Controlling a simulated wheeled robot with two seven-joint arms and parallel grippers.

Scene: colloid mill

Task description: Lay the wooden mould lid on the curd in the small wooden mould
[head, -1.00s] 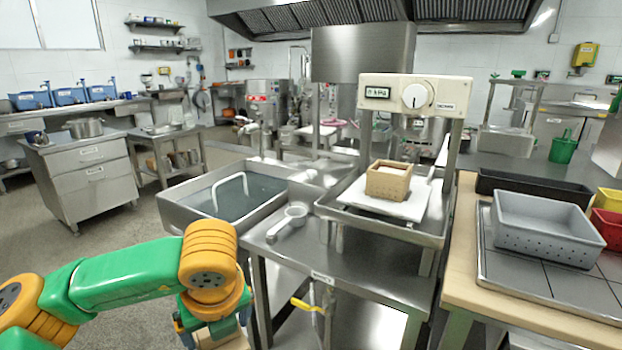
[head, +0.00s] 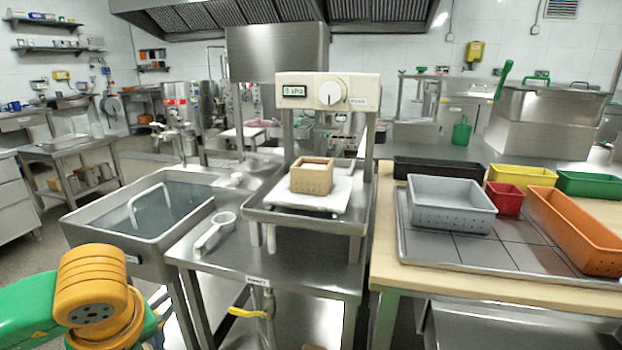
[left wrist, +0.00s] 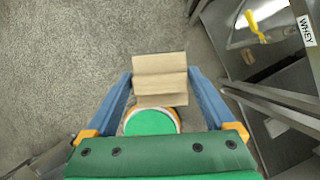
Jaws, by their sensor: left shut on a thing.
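The small wooden mould (head: 312,178) stands upright on a white board in the steel press tray, with pale curd (head: 313,164) showing at its top. In the left wrist view my left gripper (left wrist: 160,85) is shut on the wooden mould lid (left wrist: 160,70), a light wooden piece with a raised bar. The lid is held over the floor, clear of the bench. In the head view only my left arm shows at the lower left; its fingers and the lid are out of the picture. My right gripper is not in view.
The press head (head: 328,92) with its dial sits above the mould between posts. A whey vat (head: 140,215) is left of the press, and a white ladle (head: 216,232) lies on the steel bench. A grey perforated tub (head: 450,204) and coloured bins stand at right.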

